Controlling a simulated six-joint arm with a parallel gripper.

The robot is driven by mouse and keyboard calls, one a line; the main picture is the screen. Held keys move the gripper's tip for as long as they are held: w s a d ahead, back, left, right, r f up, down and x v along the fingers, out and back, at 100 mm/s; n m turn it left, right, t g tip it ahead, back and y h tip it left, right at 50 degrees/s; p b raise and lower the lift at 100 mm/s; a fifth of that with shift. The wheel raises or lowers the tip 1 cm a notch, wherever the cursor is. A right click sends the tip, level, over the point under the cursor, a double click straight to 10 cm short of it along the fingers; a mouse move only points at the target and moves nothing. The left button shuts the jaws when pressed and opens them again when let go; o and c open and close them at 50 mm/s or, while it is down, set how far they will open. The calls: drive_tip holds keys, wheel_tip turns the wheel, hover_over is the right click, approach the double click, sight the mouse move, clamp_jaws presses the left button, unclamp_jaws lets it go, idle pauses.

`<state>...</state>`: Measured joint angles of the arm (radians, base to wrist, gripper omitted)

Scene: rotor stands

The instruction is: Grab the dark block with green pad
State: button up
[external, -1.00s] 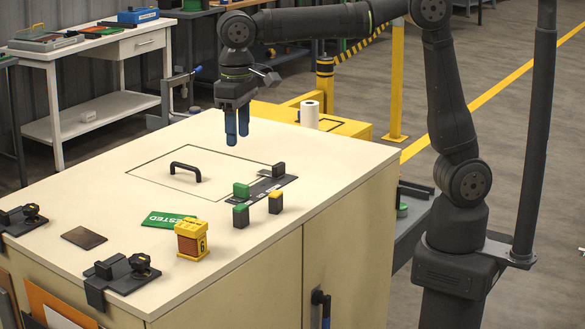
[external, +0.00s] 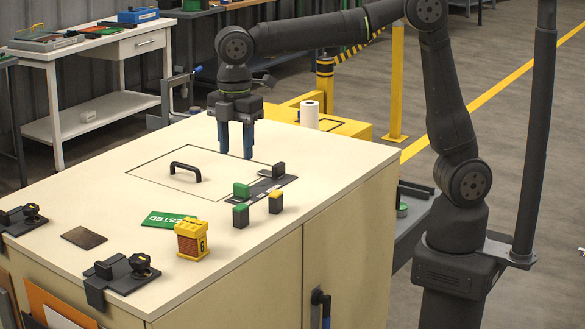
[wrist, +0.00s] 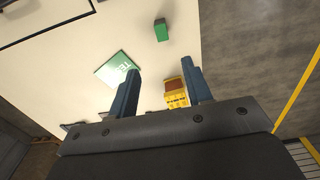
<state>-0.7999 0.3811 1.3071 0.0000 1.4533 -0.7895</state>
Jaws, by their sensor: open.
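A dark block with a green pad on top (external: 241,216) stands upright on the light bench top, in front of a dark strip (external: 262,190). Another green-topped block (external: 242,190) sits at the strip's left end. In the wrist view one green-topped block (wrist: 161,31) shows beyond the fingertips; I cannot tell which of the two it is. My gripper (external: 236,150) points down with its blue fingers apart and empty, above the bench behind the blocks. Its fingers also frame the lower part of the wrist view (wrist: 164,72).
A yellow-pad dark block (external: 275,203) and a dark block (external: 278,170) stand nearby. A black handle (external: 186,170) rises left of the blocks. A green card (external: 168,219) and a yellow-and-brown block (external: 191,241) lie toward the front. The bench's right side is clear.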

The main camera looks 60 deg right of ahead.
approach(241, 206)
drive_tip(key=f, duration=0.5)
drive_tip(key=shift+w+a, duration=0.1)
drive_tip(key=shift+a, duration=0.2)
drive_tip(key=shift+d+f, duration=0.2)
drive_tip(key=shift+f, duration=2.6)
clamp_jaws()
